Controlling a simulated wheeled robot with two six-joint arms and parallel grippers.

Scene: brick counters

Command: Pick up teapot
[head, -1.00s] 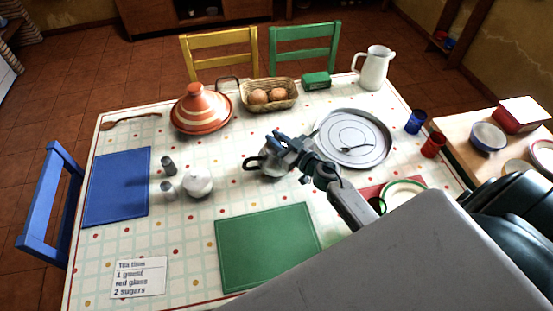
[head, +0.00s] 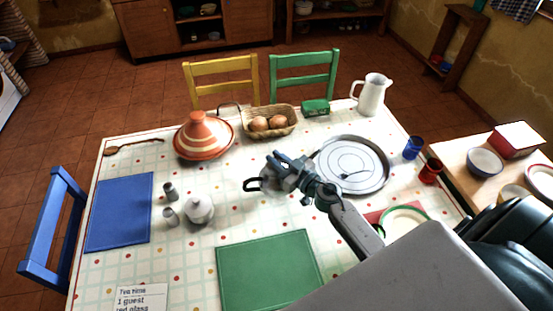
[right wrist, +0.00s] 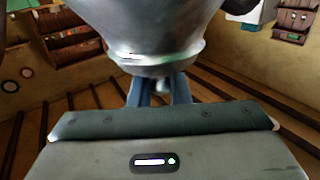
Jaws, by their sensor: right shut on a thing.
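The teapot (head: 268,183) is grey metal with a dark handle on its left side, near the middle of the table in the head view. My right gripper (head: 285,168) is shut on the teapot and covers much of its top and right side. In the right wrist view the teapot's shiny body (right wrist: 155,30) fills the top middle, close against the fingers (right wrist: 160,92). I cannot tell whether its base is clear of the cloth. My left gripper is not in view.
A white lidded pot (head: 199,208) and two small shakers (head: 170,192) stand left of the teapot. A large round tray (head: 350,190) lies to the right. A tagine (head: 204,138) and a bread basket (head: 270,121) stand behind. A green mat (head: 270,270) lies in front, bare.

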